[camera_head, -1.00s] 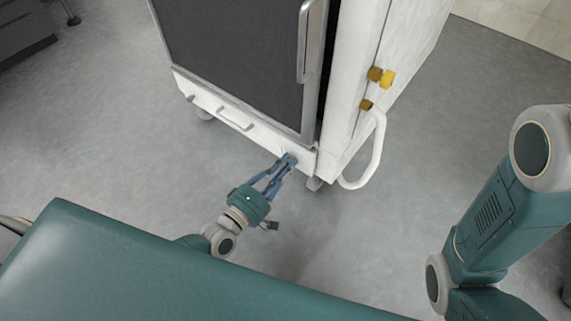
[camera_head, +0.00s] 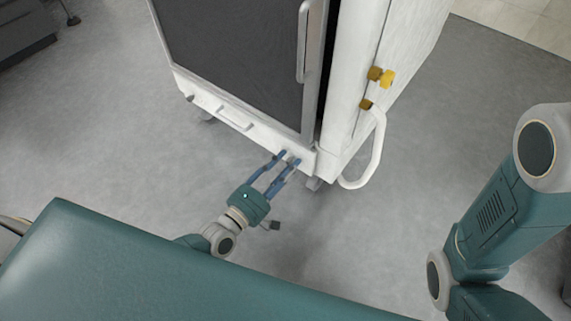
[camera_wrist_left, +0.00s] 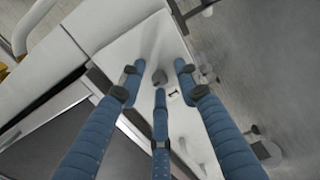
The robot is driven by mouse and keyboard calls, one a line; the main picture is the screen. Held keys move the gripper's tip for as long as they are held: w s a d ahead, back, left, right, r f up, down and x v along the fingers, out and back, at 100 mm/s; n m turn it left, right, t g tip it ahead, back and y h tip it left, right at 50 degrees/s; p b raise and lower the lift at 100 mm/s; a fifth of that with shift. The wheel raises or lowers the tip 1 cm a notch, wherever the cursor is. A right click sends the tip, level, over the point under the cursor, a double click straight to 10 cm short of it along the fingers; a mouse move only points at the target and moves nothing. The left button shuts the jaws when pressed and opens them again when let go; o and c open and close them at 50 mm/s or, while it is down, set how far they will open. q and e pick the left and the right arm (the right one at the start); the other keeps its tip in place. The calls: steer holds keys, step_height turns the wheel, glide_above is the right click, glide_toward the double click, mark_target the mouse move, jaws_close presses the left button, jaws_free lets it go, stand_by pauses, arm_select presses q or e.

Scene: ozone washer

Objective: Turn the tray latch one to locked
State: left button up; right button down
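The white washer's lower tray front (camera_head: 215,108) has a small grey latch knob near its right end, by my left gripper (camera_head: 289,157). In the head view the fingers partly cover that knob. In the left wrist view the knob (camera_wrist_left: 160,77) shows between the blue fingertips of my left gripper (camera_wrist_left: 157,72), with gaps around it. My left gripper is open. A small dark mark (camera_wrist_left: 173,93) is on the panel beside the knob; the knob's exact turn is hard to read. Another dark knob (camera_head: 190,98) is at the tray's left end. My right gripper is out of view.
A grey handle (camera_head: 235,120) is on the tray front. Above it is the dark door (camera_head: 235,55) with an upright handle (camera_head: 303,42). A white hose (camera_head: 378,150) and yellow fittings (camera_head: 381,77) are on the washer's right side. The floor around is open.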

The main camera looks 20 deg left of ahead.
arm_select(q)
steer(key=shift+s, duration=0.1)
steer(key=v, duration=1.1)
steer(key=shift+s+a, duration=0.15)
steer(key=shift+s, duration=0.25)
